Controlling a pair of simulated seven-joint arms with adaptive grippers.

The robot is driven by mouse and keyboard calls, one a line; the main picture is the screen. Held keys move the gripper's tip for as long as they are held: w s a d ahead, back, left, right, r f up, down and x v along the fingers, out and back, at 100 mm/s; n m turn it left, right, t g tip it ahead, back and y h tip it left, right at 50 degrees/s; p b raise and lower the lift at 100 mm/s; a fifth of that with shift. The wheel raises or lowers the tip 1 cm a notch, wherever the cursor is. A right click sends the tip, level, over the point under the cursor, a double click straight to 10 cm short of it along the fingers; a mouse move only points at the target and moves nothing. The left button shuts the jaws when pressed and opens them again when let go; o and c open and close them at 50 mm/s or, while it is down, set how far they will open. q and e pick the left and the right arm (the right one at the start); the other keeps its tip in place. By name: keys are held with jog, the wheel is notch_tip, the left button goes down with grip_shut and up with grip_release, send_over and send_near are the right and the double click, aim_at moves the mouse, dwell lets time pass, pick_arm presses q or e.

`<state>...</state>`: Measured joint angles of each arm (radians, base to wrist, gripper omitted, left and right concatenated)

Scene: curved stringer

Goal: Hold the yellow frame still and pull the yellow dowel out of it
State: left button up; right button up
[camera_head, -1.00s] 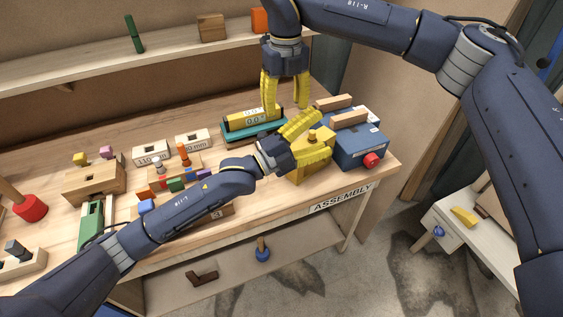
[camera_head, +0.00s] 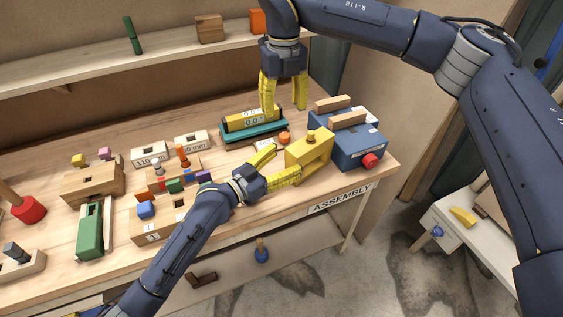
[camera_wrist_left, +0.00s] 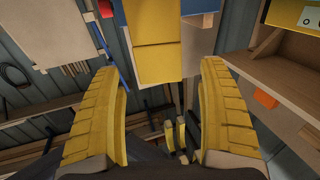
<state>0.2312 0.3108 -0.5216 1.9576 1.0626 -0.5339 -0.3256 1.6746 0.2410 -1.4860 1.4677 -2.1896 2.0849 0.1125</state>
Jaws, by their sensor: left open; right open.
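The yellow frame (camera_head: 317,157) stands on the bench at its right end. The yellow dowel (camera_head: 311,134) shows as a small knob on top of the frame; the rest of it is hidden. My left gripper (camera_head: 284,163) is open just left of the frame, its lower fingertip near the frame's left end. I cannot tell whether it touches. In the left wrist view the yellow frame (camera_wrist_left: 155,62) lies beyond the open, empty fingers. My right gripper (camera_head: 285,107) is open and points down behind the frame, above the teal device.
A blue box (camera_head: 352,148) with wooden handles and a red knob stands close to the right of the frame. A teal device (camera_head: 254,134) with a yellow display and an orange disc (camera_head: 284,138) are behind it. Wooden blocks crowd the left. The bench's front edge is close.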

aim_at(300, 151)
pick_arm(q)
jog(key=shift+x, duration=3.1)
jog(key=shift+c, duration=0.5)
jog(key=c, duration=1.5)
jog(key=shift+c, duration=0.2)
pick_arm(e)
jog(key=shift+c, duration=0.9)
